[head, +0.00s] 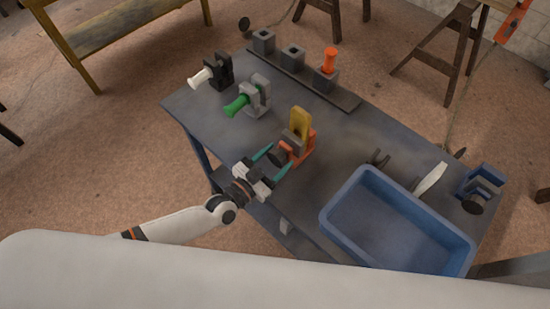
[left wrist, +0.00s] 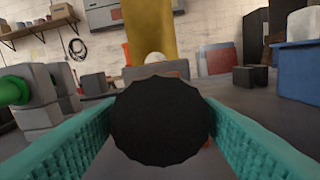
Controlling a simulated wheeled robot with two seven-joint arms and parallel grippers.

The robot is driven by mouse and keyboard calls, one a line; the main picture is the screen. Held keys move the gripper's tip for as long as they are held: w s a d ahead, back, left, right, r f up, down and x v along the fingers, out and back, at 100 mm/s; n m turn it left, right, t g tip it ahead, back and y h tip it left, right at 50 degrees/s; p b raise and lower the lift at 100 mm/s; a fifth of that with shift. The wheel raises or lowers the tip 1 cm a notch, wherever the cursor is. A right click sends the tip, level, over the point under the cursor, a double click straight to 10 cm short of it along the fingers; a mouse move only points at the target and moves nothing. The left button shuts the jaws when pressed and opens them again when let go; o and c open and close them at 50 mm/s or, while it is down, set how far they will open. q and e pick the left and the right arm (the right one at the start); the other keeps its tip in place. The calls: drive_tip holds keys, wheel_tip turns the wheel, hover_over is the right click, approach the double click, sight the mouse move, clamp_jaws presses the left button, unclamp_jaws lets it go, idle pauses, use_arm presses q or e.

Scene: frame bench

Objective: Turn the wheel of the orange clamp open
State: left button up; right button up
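The orange clamp (head: 301,149) stands on the bench with a yellow piece (head: 299,123) upright in it. Its black wheel (head: 276,156) faces my left arm; in the left wrist view the wheel (left wrist: 160,121) fills the middle, with the yellow piece (left wrist: 148,30) behind it. My left gripper (head: 271,161) is at the clamp's front, its teal fingers spread one on each side of the wheel. In the wrist view the fingertips (left wrist: 160,112) are close beside the rim; contact is not clear. My right gripper is not in view.
A grey clamp with a green handle (head: 237,105) and a black clamp with a white handle (head: 202,77) stand left. A blue tray (head: 335,225) lies right, a blue clamp (head: 482,187) beyond it.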

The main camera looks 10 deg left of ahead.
use_arm(q)
drive_tip(key=c, duration=0.6)
drive_tip(key=n+b, duration=0.1)
drive_tip(key=n, duration=0.2)
drive_tip(key=shift+f, duration=0.15)
drive_tip(key=shift+n, duration=0.6)
drive_tip(key=o, duration=1)
drive_tip(key=shift+c, duration=0.2)
drive_tip(key=shift+s+a, duration=0.3)
drive_tip(key=shift+s, duration=0.2)
drive_tip(key=b+v, duration=0.2)
drive_tip(key=v, duration=0.9)
